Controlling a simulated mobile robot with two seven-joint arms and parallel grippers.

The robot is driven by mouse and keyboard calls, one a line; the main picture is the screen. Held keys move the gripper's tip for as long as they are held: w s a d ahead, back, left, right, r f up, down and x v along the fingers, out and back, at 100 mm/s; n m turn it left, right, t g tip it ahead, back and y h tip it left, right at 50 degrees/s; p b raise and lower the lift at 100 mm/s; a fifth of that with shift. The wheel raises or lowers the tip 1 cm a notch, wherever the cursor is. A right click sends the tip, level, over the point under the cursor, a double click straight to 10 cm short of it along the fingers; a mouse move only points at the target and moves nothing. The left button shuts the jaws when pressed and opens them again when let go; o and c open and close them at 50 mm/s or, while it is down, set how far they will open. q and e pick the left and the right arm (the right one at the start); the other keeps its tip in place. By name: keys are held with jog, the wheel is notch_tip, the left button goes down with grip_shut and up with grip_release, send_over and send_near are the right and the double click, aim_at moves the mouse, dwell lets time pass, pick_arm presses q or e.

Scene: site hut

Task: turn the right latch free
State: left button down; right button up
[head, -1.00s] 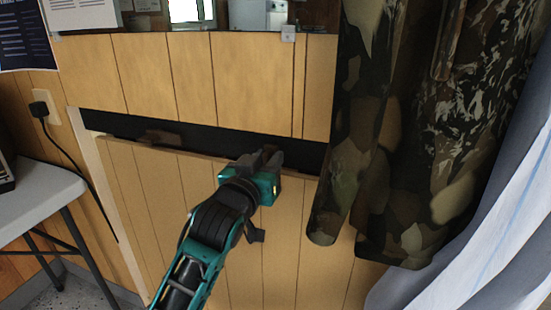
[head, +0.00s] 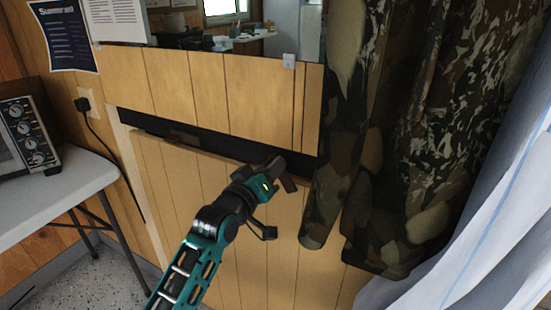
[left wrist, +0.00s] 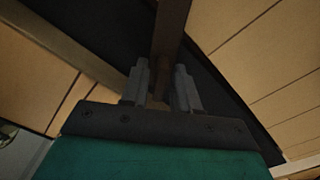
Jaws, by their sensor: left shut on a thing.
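The right latch, a dark brown bar (left wrist: 170,28), runs between the two grey fingers of my left gripper (left wrist: 161,88) in the left wrist view. My left gripper (head: 272,177) is shut on it near the right end of the dark slot in the head view. The gripper and latch look tilted there, and the fingers hide much of the latch. A second brown latch (head: 185,138) lies at the slot's left part. Below the slot is a wooden plank panel (head: 215,200). My right gripper is not in view.
Camouflage clothing (head: 400,150) hangs close to the right of my gripper, with a pale curtain (head: 470,240) beyond it. A grey table (head: 60,195) with an oven (head: 25,135) stands at the left. A counter opening shows above.

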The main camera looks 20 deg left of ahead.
pick_arm(q)
jog(key=n+p, duration=0.2)
jog(key=n, duration=0.1)
jog(key=shift+r+p, duration=0.2)
jog(key=shift+p, duration=0.2)
jog(key=n+p, duration=0.2)
jog(key=shift+n, duration=0.4)
jog(key=shift+f+n+p, duration=0.1)
jog(key=shift+n+p, duration=0.4)
jog(key=shift+n, duration=0.3)
jog(key=shift+n+p, duration=0.3)
jog(key=shift+n, duration=0.5)
jog(key=shift+f+n+p, duration=0.1)
jog(key=shift+n+p, duration=0.2)
jog(key=shift+n, duration=0.8)
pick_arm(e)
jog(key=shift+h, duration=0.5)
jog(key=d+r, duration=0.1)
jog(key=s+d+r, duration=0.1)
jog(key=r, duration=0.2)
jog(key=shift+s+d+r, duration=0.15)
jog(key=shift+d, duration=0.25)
pick_arm(q)
jog(key=shift+n, duration=0.3)
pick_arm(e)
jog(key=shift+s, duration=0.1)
pick_arm(q)
jog(key=c, duration=1.2)
grip_release()
